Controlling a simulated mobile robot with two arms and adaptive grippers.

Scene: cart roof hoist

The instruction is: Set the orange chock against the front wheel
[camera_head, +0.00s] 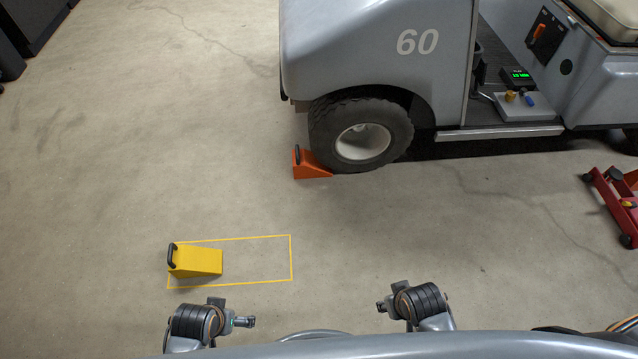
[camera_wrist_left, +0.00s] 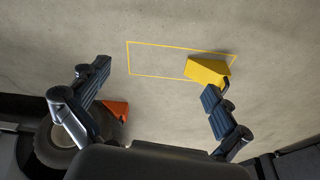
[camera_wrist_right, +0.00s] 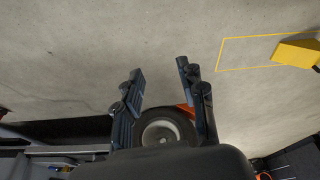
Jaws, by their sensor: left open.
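The orange chock (camera_head: 312,170) stands on the floor at the left side of the front wheel (camera_head: 362,136) in the head view. Its low end reaches the foot of the tyre, and its black handle is on the side away from the wheel. Contact looks close, but I cannot tell it exactly. The left wrist view shows the chock (camera_wrist_left: 117,110) partly hidden. In the right wrist view a finger covers most of the chock (camera_wrist_right: 186,110). My left gripper (camera_wrist_left: 156,75) is open and empty. My right gripper (camera_wrist_right: 160,66) is open and empty. Both are away from the chock.
A yellow chock (camera_head: 198,261) stands in the left part of a yellow floor outline (camera_head: 291,258). The grey cart (camera_head: 375,50) fills the upper right. A red floor device (camera_head: 612,200) stands at the right edge. The floor between outline and wheel is clear.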

